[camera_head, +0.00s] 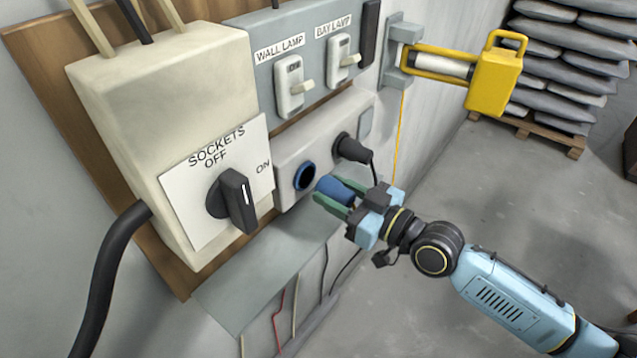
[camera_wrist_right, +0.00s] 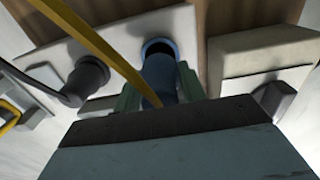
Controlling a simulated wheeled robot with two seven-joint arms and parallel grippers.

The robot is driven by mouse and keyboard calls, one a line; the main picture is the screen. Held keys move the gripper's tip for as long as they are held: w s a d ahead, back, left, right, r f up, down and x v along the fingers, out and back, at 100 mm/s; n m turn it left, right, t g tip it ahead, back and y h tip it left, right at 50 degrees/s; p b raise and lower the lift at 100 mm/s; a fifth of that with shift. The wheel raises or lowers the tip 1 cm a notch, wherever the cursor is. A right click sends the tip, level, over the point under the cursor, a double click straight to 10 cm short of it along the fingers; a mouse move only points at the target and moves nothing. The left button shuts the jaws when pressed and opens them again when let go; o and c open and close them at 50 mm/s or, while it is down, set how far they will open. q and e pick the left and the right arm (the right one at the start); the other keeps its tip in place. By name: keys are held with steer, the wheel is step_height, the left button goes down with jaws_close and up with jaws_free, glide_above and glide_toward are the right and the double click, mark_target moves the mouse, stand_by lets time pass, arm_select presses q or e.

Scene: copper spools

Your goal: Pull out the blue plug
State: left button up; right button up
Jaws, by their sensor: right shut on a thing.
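The blue plug (camera_head: 334,189) is held between the green fingers of my right gripper (camera_head: 340,197). It stands a little in front of the blue socket (camera_head: 305,176), and the socket's dark opening shows, so the two look apart. In the right wrist view the plug (camera_wrist_right: 160,80) points at the blue-rimmed socket (camera_wrist_right: 158,47), with a finger on each side of it. The fingers hide part of the plug. My left gripper is not in view.
A black plug (camera_head: 352,148) sits in the neighbouring socket. The black SOCKETS knob (camera_head: 237,200) is on the cream box at left. Lamp switches (camera_head: 290,88) are above. A yellow lamp (camera_head: 490,80) hangs at right, its yellow cord running down. The floor below is open.

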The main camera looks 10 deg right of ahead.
steer(key=shift+v, duration=1.25)
